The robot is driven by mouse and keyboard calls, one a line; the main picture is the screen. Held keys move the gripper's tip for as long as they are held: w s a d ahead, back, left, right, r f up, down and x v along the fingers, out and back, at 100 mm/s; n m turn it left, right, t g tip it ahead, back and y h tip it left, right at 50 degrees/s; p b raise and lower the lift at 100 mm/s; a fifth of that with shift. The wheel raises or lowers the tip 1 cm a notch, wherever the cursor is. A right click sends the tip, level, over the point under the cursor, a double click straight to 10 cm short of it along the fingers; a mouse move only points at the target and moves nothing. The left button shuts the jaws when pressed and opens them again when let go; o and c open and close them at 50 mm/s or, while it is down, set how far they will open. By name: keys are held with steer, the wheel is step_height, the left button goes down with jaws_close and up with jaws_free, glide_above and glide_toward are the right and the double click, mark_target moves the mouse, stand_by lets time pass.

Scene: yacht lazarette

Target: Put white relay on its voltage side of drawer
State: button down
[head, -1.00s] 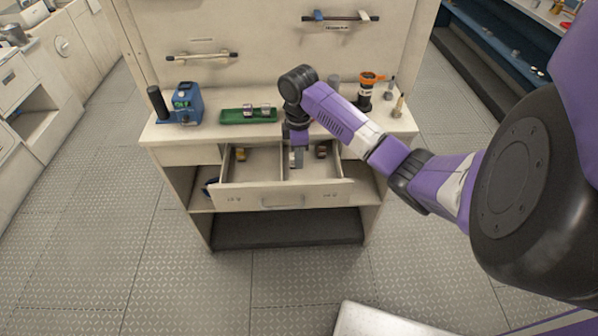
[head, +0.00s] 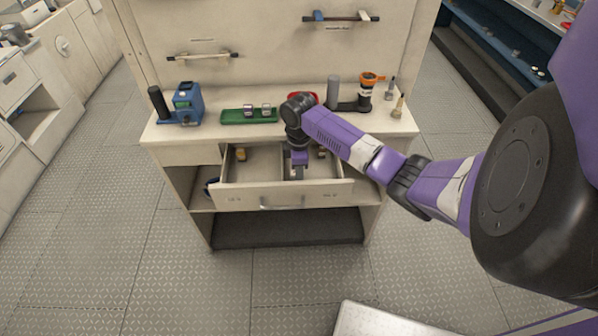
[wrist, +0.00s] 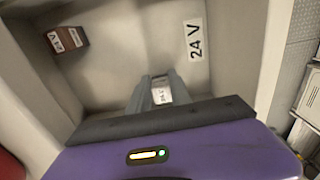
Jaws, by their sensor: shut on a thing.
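The white relay (wrist: 161,95) shows in the wrist view between the two grey fingers of my gripper (wrist: 160,88). Its top carries a small printed label that I cannot read with certainty. My gripper (head: 298,172) is shut on it and reaches down into the right compartment of the open drawer (head: 232,198). A large "24 V" label (wrist: 194,40) shows inside that compartment. In the head view my gripper hides the relay. I cannot tell whether the relay touches the drawer floor.
A brown labelled block (wrist: 68,39) lies in the same compartment. A yellowish block (head: 241,154) lies in the left compartment, beyond the divider. On the bench top stand a blue device (head: 187,104), a green tray (head: 236,116) with small relays, and an orange-topped stand (head: 366,92).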

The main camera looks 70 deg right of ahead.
steer(key=c, duration=1.2)
jaws_free()
step_height(320, 180, up, 12)
steer(key=shift+r+b, duration=0.15)
steer(key=shift+b, duration=0.45)
